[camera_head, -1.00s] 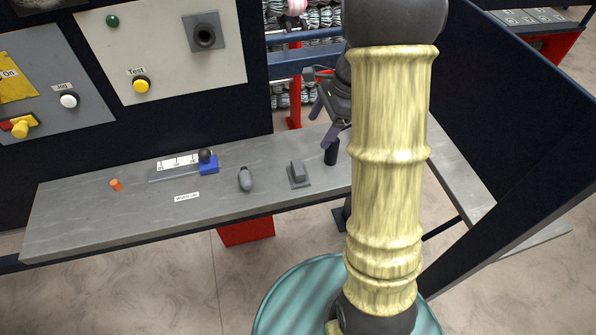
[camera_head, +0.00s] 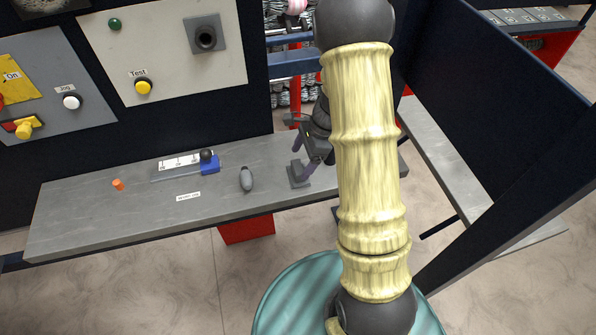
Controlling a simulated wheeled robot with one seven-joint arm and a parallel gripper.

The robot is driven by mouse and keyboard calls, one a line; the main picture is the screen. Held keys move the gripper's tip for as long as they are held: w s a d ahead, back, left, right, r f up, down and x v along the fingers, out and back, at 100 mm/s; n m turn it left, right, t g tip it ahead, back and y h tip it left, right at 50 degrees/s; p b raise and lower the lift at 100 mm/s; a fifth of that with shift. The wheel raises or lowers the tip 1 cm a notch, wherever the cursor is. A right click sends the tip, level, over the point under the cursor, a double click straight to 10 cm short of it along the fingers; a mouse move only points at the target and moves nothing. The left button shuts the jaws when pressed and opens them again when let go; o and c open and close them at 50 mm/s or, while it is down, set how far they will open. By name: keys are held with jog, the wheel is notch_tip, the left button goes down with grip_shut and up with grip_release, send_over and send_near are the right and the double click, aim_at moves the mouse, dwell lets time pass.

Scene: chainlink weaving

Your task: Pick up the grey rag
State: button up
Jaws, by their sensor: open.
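A small grey rounded lump (camera_head: 246,179) lies on the grey bench near its front middle; it is the likeliest rag, but its cloth texture is too small to make out. My gripper (camera_head: 306,162) is open, to the right of the lump and apart from it. The gripper is over or beside a grey block on a flat plate (camera_head: 298,176) and partly covers it. Whether the gripper touches the block cannot be told.
The grey bench (camera_head: 105,218) also holds an orange peg (camera_head: 118,184), a blue slider with a black knob (camera_head: 208,164) and a white label (camera_head: 188,196). Control panels stand behind it at left. A dark wall panel (camera_head: 490,120) rises at right.

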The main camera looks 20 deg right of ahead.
aim_at(299, 167)
jog(key=x, duration=0.1)
jog(key=p+x, duration=0.1)
jog(key=x, duration=0.2)
jog(key=shift+w+d+f, duration=0.15)
jog(key=shift+d+f, duration=0.05)
jog(key=shift+d, duration=0.1)
jog(key=shift+a+f, duration=0.2)
jog(key=shift+f, duration=0.3)
jog(key=shift+c, duration=0.2)
jog(key=c, duration=0.6)
